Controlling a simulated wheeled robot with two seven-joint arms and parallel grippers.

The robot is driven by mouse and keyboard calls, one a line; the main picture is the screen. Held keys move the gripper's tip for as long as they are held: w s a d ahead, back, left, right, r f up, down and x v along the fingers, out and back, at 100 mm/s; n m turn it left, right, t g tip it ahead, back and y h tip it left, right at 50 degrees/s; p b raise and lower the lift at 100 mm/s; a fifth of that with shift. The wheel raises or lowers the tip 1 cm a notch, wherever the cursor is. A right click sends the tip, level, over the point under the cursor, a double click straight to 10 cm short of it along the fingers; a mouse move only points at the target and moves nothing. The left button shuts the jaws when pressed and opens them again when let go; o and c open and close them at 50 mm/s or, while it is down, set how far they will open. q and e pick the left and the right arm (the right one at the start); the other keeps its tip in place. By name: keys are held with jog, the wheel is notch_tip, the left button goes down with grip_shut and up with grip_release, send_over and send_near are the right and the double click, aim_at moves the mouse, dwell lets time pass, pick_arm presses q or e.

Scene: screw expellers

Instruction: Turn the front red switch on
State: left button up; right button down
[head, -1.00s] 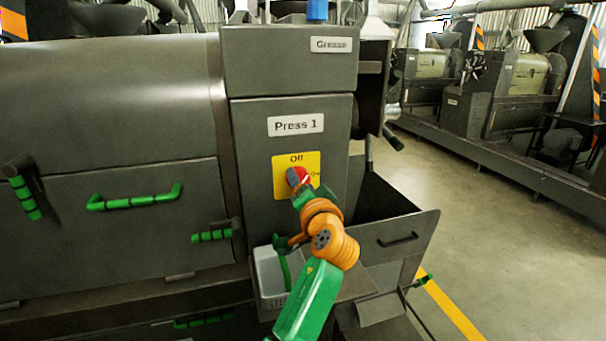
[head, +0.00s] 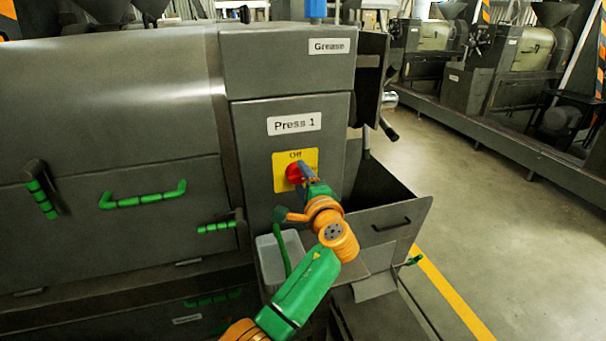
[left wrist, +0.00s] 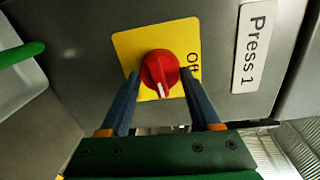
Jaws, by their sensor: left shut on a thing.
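The red switch (head: 293,174) sits on a yellow plate (head: 281,158) on the front of the grey Press 1 cabinet. My left gripper (head: 304,171) is at the switch, coming from the lower right. In the left wrist view its two fingers lie on either side of the red switch (left wrist: 160,70), shut on it. The white mark on the switch points down in that view, about a quarter turn from the "Off" label (left wrist: 194,64). In the head view this is the right side of the plate, which the gripper partly hides. My right gripper is not in view.
The "Press 1" label (head: 294,123) is above the plate. A pale bin (head: 268,262) and an open grey hopper (head: 385,205) are below and to the right. Green handles (head: 143,195) are on the left panels. Open floor (head: 480,200) lies to the right.

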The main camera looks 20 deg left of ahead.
pick_arm(q)
jog(key=shift+r+m, duration=0.2)
jog(key=shift+m, duration=0.4)
jog(key=o, duration=1.3)
jog(key=shift+o, duration=0.4)
jog(key=shift+w+a+f, duration=0.1)
jog(key=shift+a+f, duration=0.05)
jog(key=shift+a, duration=0.1)
jog(key=b+v, duration=0.1)
jog(key=v, duration=0.6)
jog(key=shift+b, duration=0.4)
